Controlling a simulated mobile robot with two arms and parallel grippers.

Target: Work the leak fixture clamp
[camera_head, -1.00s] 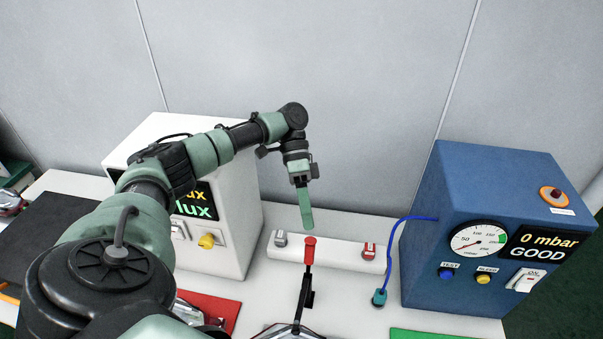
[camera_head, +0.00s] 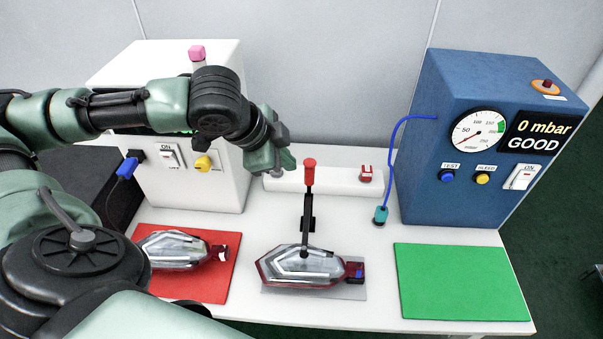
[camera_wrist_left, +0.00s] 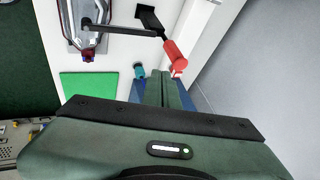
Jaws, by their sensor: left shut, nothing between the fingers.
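The leak fixture clamp has a red-tipped handle (camera_head: 309,172) on a black lever, which stands upright behind a tail lamp (camera_head: 300,266) on a grey plate (camera_head: 345,292). In the left wrist view the red handle (camera_wrist_left: 174,53) is beyond my fingers, to the right of them, with the black arm (camera_wrist_left: 120,31) reaching over the lamp. My left gripper (camera_head: 286,160) is shut and empty, just left of the red handle in the head view, apart from it as far as I can tell. Its shut fingers (camera_wrist_left: 162,88) show in the left wrist view. My right gripper is not in view.
A blue tester (camera_head: 480,140) reading 0 mbar GOOD stands at the right, with a blue hose to a teal plug (camera_head: 380,215). A white box (camera_head: 190,190) stands at the left. A red mat (camera_head: 222,283) holds another lamp; the green mat (camera_head: 460,283) is empty.

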